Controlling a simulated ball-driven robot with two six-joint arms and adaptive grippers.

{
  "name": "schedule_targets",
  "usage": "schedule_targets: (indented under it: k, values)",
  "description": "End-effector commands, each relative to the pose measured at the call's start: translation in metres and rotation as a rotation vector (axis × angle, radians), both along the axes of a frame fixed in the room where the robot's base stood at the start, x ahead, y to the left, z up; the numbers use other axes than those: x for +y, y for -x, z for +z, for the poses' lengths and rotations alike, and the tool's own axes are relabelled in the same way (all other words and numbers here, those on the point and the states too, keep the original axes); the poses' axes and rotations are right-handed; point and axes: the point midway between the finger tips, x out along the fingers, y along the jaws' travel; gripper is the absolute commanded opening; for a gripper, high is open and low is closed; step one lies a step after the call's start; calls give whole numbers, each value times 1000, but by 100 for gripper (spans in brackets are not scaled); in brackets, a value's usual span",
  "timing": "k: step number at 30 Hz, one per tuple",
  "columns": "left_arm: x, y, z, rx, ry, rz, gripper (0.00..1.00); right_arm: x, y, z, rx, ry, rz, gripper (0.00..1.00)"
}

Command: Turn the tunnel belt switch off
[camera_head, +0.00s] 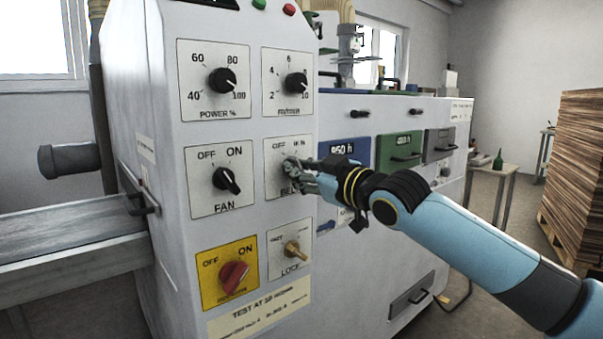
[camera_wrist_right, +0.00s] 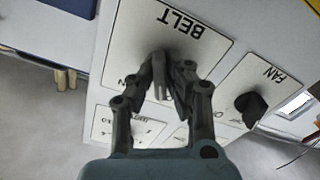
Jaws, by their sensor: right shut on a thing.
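The belt switch (camera_head: 272,155) is a white plate on the front of the grey machine, with OFF at its upper left and BELT below. My right gripper (camera_head: 298,172) reaches it from the right and is shut on the switch's knob, which the fingers mostly hide. In the right wrist view the plate (camera_wrist_right: 207,48) appears upside down, with the fingers (camera_wrist_right: 165,80) closed at its middle. Which way the knob points cannot be told. My left gripper is not in view.
The FAN knob (camera_head: 226,181) sits just left of the belt switch. A red knob on a yellow plate (camera_head: 211,289) and the LOCK key switch (camera_head: 291,249) are below. POWER (camera_head: 222,80) and another dial (camera_head: 296,83) are above. A stack of boards (camera_head: 577,165) stands far right.

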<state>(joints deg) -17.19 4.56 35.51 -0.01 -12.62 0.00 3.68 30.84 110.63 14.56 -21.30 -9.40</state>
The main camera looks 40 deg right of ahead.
Motion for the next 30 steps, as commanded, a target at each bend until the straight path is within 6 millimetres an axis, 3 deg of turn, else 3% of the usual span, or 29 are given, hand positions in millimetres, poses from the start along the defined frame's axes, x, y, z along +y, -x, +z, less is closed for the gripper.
schedule_targets:
  k: [21, 22, 24, 26, 30]
  values:
    - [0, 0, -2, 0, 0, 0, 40, 0, 0, 1, -7, 76, 0, 0]
    - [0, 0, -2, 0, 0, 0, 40, 0, 0, 1, -7, 76, 0, 17]
    - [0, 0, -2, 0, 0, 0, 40, 0, 0, 1, -7, 75, 0, 26]
    - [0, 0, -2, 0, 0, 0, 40, 0, 0, 1, -7, 75, 0, 34]
    - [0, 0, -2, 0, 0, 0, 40, 0, 0, 0, -7, 74, 0, 36]
